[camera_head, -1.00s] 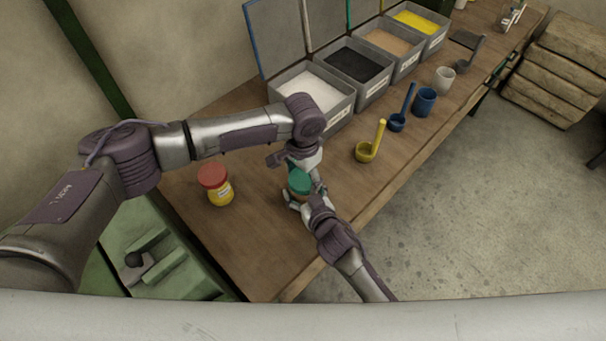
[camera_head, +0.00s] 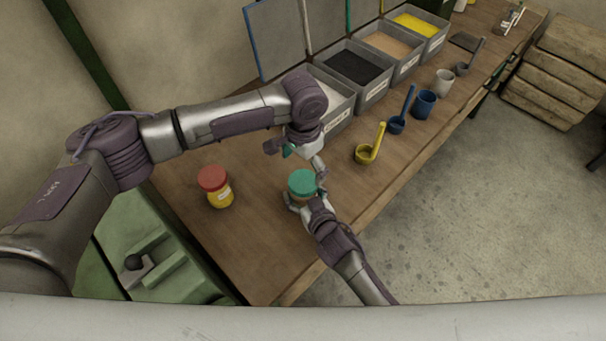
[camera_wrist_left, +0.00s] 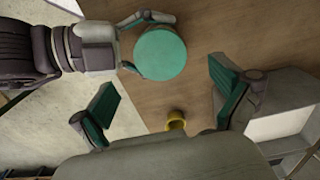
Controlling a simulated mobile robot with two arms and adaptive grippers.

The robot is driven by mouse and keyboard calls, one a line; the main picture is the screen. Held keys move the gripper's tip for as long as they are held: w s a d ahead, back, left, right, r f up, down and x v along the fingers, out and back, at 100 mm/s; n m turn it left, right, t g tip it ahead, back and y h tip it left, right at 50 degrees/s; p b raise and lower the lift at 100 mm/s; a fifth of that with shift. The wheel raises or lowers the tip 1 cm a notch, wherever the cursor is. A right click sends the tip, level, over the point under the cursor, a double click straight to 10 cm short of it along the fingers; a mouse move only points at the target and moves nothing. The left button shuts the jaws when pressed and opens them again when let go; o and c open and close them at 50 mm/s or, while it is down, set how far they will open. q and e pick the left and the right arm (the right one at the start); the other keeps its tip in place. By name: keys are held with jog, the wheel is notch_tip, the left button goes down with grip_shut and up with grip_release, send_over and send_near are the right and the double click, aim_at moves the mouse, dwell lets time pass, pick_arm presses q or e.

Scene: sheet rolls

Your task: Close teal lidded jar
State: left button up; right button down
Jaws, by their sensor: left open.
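The teal lidded jar (camera_head: 302,184) stands on the wooden table with its teal lid on top. The lid looks level and covers the top. In the left wrist view the round lid (camera_wrist_left: 160,54) shows from above. My right gripper (camera_head: 303,202) is at the jar's near side, its fingers around the body and apparently closed on it. My left gripper (camera_head: 287,150) is open and empty, above and behind the jar, clear of the lid. Its spread teal-padded fingers also show in the left wrist view (camera_wrist_left: 164,88).
A yellow scoop (camera_head: 370,147), blue scoop (camera_head: 402,112) and blue cup (camera_head: 424,103) stand to the right. Grey bins (camera_head: 357,72) line the back. The table front beyond the right gripper is clear.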

pick_arm(q)
notch_tip(320, 180, up, 6)
jog(key=shift+r, duration=0.25)
pick_arm(e)
grip_release()
jog(key=v, duration=1.2)
jog(key=shift+s+d+f, duration=0.1)
dwell(0.4)
